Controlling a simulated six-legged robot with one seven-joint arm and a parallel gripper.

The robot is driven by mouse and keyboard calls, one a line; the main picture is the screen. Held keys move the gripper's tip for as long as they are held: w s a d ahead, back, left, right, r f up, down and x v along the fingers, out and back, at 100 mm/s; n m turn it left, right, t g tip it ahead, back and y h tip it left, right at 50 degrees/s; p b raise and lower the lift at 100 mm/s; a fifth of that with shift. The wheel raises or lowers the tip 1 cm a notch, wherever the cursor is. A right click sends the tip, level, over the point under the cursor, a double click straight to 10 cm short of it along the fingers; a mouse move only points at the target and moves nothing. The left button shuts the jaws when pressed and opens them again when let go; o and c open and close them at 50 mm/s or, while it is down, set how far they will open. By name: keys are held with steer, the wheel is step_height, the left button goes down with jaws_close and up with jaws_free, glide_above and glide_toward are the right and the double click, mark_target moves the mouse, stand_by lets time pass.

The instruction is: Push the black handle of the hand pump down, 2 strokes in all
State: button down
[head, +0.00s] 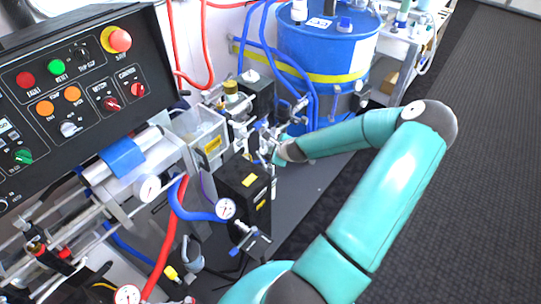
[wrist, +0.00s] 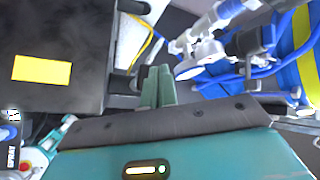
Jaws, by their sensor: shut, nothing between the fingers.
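My gripper (wrist: 157,84) shows in the wrist view with its two teal fingers together and nothing between them. In the head view my gripper (head: 279,152) is at the far end of my arm, among small valves and fittings, partly hidden by them. I cannot clearly pick out the hand pump or its black handle in either view. The fingertips are beside a dark box with a yellow label (wrist: 40,68) in the wrist view. Whether they touch anything cannot be told.
A blue drum (head: 328,50) with blue hoses stands behind the fittings. A black box (head: 234,181) stands in front of my gripper. A control panel (head: 75,75) with coloured buttons is at the left. The dark floor (head: 480,170) on the right is clear.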

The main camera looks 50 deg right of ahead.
steer(key=shift+f, duration=1.65)
stand_by(1.4)
steer(key=shift+r, duration=2.1)
steer(key=shift+r, duration=0.1)
steer(key=shift+r, duration=2.4)
steer(key=shift+r, duration=1.9)
